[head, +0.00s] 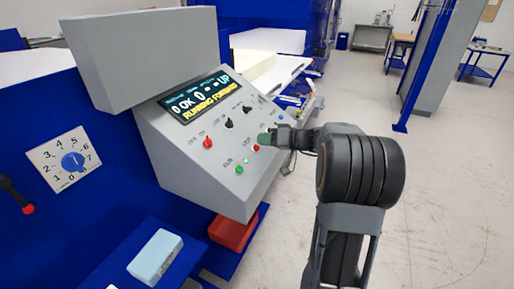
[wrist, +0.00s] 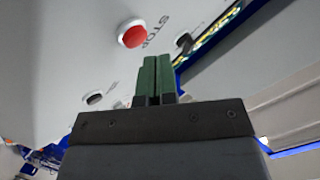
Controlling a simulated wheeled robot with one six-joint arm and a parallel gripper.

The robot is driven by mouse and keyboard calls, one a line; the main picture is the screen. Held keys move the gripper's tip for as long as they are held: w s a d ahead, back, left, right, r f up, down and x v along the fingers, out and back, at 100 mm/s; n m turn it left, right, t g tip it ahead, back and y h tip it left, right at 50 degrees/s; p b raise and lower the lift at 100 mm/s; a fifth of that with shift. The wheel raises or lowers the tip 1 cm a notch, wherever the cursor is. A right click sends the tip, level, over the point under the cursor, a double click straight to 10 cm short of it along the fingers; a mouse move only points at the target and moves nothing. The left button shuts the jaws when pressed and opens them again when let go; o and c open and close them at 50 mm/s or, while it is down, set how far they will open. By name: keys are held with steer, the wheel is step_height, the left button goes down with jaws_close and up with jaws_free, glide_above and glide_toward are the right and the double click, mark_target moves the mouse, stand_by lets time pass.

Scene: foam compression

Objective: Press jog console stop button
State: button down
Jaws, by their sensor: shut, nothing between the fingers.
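The jog console (head: 190,165) is a grey sloped panel with a lit display (head: 195,97) reading "RUNNING FORWARD". The red stop button (wrist: 132,34) shows in the wrist view beside the printed word STOP. In the head view a small red button (head: 256,149) sits low on the panel, just by my fingertips. My gripper (head: 264,139) reaches in from the right, close to the panel face. In the wrist view its green fingers (wrist: 157,62) are shut and empty, with their tips below and right of the stop button. I cannot tell the remaining gap to the panel.
Green buttons (head: 242,165), a red knob (head: 208,142) and black knobs (head: 229,123) are nearby on the panel. A red bin (head: 232,232) and pale blue block (head: 156,257) sit below. A numbered dial (head: 65,160) is at left. Open floor (head: 450,190) lies right.

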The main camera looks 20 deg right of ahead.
steer(key=shift+w+a+f+b, duration=0.15)
steer(key=shift+f+b, duration=0.25)
steer(key=shift+b, duration=0.5)
steer(key=shift+w+a+f+b, duration=0.15)
steer(key=shift+f+b, duration=0.2)
steer(key=shift+b, duration=0.5)
stand_by(0.8)
stand_by(0.4)
steer(key=shift+s+d+r, duration=0.15)
steer(key=shift+r, duration=0.25)
steer(key=shift+s+d+r, duration=0.15)
steer(key=shift+r, duration=0.2)
steer(key=r, duration=0.1)
steer(key=s+d+r, duration=0.1)
steer(key=r, duration=0.1)
steer(key=s+r, duration=0.1)
steer(key=shift+d+r+p, duration=0.15)
steer(key=shift+d+p, duration=0.2)
steer(key=shift+d, duration=0.05)
stand_by(0.8)
